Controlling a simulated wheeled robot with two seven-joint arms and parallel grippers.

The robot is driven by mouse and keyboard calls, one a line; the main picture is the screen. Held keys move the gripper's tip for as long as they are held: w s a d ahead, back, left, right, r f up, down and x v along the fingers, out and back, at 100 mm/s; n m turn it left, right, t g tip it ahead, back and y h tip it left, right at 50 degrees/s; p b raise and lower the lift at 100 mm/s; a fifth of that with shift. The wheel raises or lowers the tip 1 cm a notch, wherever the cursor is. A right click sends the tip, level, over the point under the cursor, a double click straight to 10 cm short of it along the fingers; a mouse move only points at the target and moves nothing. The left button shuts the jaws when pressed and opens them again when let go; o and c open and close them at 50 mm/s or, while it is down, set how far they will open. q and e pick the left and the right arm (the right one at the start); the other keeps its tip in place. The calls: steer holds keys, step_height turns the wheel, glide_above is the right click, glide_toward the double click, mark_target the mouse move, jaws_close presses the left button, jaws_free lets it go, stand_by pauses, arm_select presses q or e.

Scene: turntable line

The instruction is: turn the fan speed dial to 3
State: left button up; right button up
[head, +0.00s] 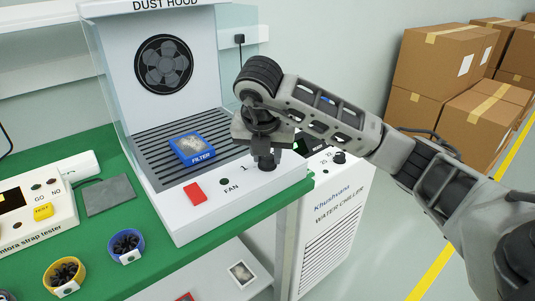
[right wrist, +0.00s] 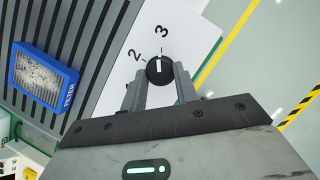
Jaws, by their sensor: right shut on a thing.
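The fan speed dial (right wrist: 160,69) is a round black knob on the white front panel of the dust hood (head: 220,200). My right gripper (head: 265,163) points down over the panel, right of the FAN label. In the right wrist view its two fingers (right wrist: 158,82) stand on either side of the dial, shut on it. The dial's white line runs roughly up the picture, toward the printed 3. The printed 2 lies up and left of the dial. In the head view the gripper mostly hides the dial, and a 1 shows left of it. My left gripper is out of view.
A blue-framed filter (head: 191,148) lies on the hood's slatted grille. A red switch (head: 195,194) is left of the FAN label. The water chiller (head: 335,215) stands right of the green bench (head: 115,262). Cardboard boxes (head: 435,65) are stacked behind my right arm.

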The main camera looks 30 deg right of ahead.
steer(key=shift+m, duration=0.6)
steer(key=o, duration=1)
steer(key=shift+c, duration=0.2)
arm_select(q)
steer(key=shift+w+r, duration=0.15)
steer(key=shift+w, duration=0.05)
arm_select(e)
steer(key=shift+a+r, duration=0.1)
steer(key=shift+r, duration=0.3)
steer(key=p+v, duration=0.2)
steer(key=v, duration=0.3)
steer(key=shift+w+r+p, duration=0.1)
steer(key=shift+w+p, duration=0.1)
steer(key=shift+p, duration=0.2)
arm_select(q)
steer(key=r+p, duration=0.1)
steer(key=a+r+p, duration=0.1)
steer(key=p, duration=0.1)
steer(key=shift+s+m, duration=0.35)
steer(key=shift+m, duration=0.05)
arm_select(e)
step_height(320, 180, up, 9)
glide_above(264, 174)
steer(key=s+a, duration=0.3)
steer(key=shift+w+a+r, duration=0.1)
steer(key=shift+a, duration=0.05)
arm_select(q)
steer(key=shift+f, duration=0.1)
